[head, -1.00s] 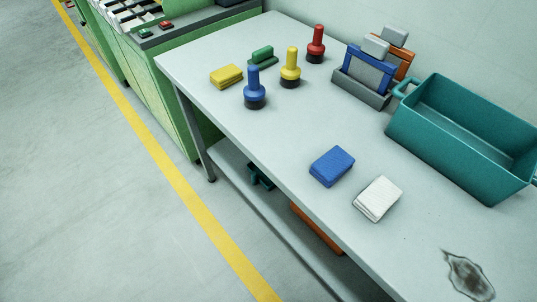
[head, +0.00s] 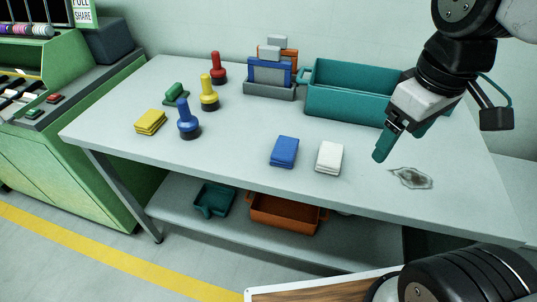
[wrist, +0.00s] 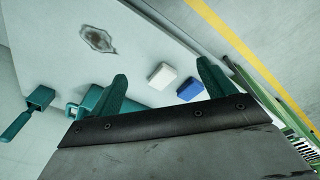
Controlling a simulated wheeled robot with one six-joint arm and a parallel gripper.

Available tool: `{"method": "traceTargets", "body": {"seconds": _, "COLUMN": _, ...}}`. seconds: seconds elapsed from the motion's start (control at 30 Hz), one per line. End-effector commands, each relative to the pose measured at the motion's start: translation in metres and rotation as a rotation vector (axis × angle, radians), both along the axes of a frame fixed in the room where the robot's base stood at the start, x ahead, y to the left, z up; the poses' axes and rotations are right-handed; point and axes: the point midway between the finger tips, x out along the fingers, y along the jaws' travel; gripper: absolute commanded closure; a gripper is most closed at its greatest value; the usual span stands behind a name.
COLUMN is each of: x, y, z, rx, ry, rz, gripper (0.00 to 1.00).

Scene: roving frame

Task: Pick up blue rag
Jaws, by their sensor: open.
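The blue rag (head: 284,152) is a folded block lying on the grey table, left of the white rag (head: 329,157). In the wrist view the blue rag (wrist: 190,90) lies just past the tip of the right finger, with the white rag (wrist: 162,76) beside it. My gripper (head: 384,147) is above the right part of the table, to the right of both rags and apart from them. In the wrist view its two teal fingers (wrist: 163,83) are spread apart with nothing between them.
A teal bin (head: 345,105) stands at the back, near my arm. A dark stain (head: 411,178) marks the table at right. Blue, yellow and red bottles and a yellow rag (head: 150,122) stand at left. The table (head: 235,155) is clear left of the blue rag.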

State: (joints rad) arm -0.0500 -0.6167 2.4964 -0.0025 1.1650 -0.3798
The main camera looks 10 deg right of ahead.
Motion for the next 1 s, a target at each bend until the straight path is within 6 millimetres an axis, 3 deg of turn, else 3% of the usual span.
{"method": "traceTargets", "body": {"seconds": 0.3, "x": 0.112, "y": 0.062, "z": -0.040, "rx": -0.074, "ry": 0.047, "rz": 1.144, "gripper": 0.18}}
{"method": "traceTargets", "body": {"seconds": 0.5, "x": 0.165, "y": 0.110, "z": -0.085, "rx": -0.100, "ry": 0.053, "rz": 1.807, "gripper": 0.18}}
{"method": "traceTargets", "body": {"seconds": 0.6, "x": 0.181, "y": 0.130, "z": -0.105, "rx": -0.106, "ry": 0.053, "rz": 2.049, "gripper": 0.18}}
{"method": "traceTargets", "body": {"seconds": 0.8, "x": 0.195, "y": 0.149, "z": -0.128, "rx": -0.112, "ry": 0.049, "rz": 2.298, "gripper": 0.18}}
{"method": "traceTargets", "body": {"seconds": 1.0, "x": 0.197, "y": 0.151, "z": -0.150, "rx": -0.113, "ry": 0.048, "rz": 2.329, "gripper": 0.18}}
